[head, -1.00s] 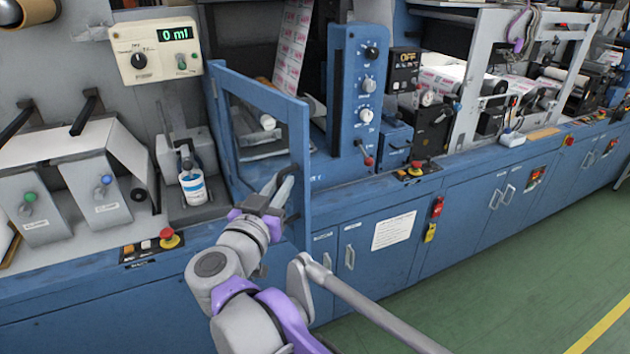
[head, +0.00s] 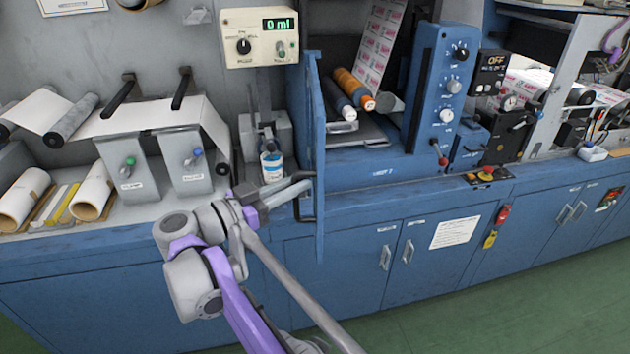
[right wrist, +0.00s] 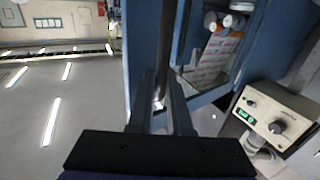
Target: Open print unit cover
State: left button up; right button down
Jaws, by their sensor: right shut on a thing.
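The print unit cover (head: 319,150) is a blue framed door, seen nearly edge-on in the head view, standing out from the machine front. The opening to its right shows the inside of the unit. My right gripper (head: 304,182) is shut on the dark cover handle (head: 304,212) near the door's lower part. In the right wrist view both fingers (right wrist: 163,112) close around the dark handle bar (right wrist: 166,45), beside the blue cover (right wrist: 140,40). My left gripper is in neither view.
Rollers (head: 355,92) lie inside the unit, left of a blue control column (head: 437,90). A white bottle (head: 271,166) stands just left of the cover, under a meter box (head: 258,36). Green floor (head: 590,270) is free in front of the cabinets.

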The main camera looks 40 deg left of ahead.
jog(key=shift+s+a+r+h, duration=0.15)
jog(key=shift+s+a+h, duration=0.15)
jog(key=shift+a, duration=0.3)
jog(key=c, duration=1)
grip_release()
jog(key=shift+w, duration=0.1)
jog(key=shift+c, duration=0.2)
jog(key=shift+o, duration=1)
jog(key=shift+w, duration=0.15)
